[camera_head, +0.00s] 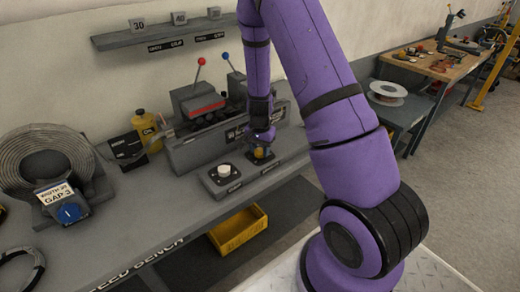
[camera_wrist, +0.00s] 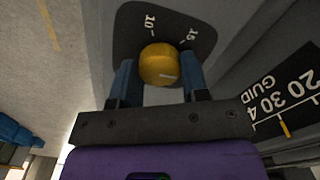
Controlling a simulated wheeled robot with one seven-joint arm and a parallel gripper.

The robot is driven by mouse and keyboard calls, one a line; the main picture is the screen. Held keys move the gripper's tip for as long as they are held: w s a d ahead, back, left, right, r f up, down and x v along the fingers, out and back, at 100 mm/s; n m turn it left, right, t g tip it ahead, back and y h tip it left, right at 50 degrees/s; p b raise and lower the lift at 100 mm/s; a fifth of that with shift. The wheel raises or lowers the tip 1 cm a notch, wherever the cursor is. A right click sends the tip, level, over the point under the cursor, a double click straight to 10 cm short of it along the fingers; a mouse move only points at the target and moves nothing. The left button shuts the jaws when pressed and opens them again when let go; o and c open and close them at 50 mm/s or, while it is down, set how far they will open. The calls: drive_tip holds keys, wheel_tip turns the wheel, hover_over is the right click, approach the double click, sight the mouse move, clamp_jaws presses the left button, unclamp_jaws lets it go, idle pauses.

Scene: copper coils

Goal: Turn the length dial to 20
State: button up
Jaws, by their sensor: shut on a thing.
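A round yellow dial (camera_wrist: 158,62) sits on a dark plate (camera_wrist: 130,28) with the marks 10 and 15 visible at its far side. It carries a short pale line near its lower right edge; other marks are hidden or out of view. My gripper (camera_wrist: 160,80) has one blue finger on each side of the dial and is shut on it. In the head view the yellow dial (camera_head: 262,153) is on the bench's front right part, with my gripper (camera_head: 262,137) right above it. The dial's name label is too small to read.
A white dial (camera_head: 222,170) is left of the yellow one. Behind stands a grey machine (camera_head: 195,148) with red- and blue-knobbed levers. A guide scale (camera_wrist: 285,105) shows at the right in the wrist view. A coil (camera_head: 25,150) and a yellow bottle (camera_head: 146,128) are further left.

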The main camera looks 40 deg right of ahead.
sight(260, 150)
idle(0.3)
drive_tip(key=o, duration=0.9)
wheel_tip(260, 150, up, 11)
drive_tip(key=shift+f, duration=0.15)
idle(0.6)
